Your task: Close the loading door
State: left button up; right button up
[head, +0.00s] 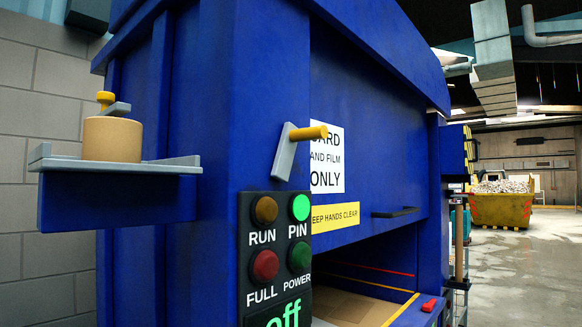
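The blue baler fills the middle of the head view. Its blue loading door (385,130) appears raised, with an open gap below it. The door carries a white "CARD AND FILM ONLY" sign (327,160), a yellow "KEEP HANDS CLEAR" label (335,217) and a dark handle bar (396,212) near its lower edge. Brown cardboard (350,307) shows inside the opening. A grey lever (284,158) with a yellow knob stands tilted at the door's left side. Neither of my grippers is in view.
A control panel (275,265) has a lit green PIN lamp and reads "off". A side shelf (115,165) holds a tan cylinder (112,139). A red piece (429,305) sits by the opening. A yellow skip (500,210) stands far right on open floor.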

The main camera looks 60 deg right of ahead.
aim_at(370, 175)
jog(key=k+z, duration=0.1)
jog(key=z, duration=0.25)
jog(key=k+z, duration=0.1)
jog(key=z, duration=0.3)
jog(key=l+z, duration=0.1)
jog(key=z, duration=0.25)
jog(key=k+l, duration=0.05)
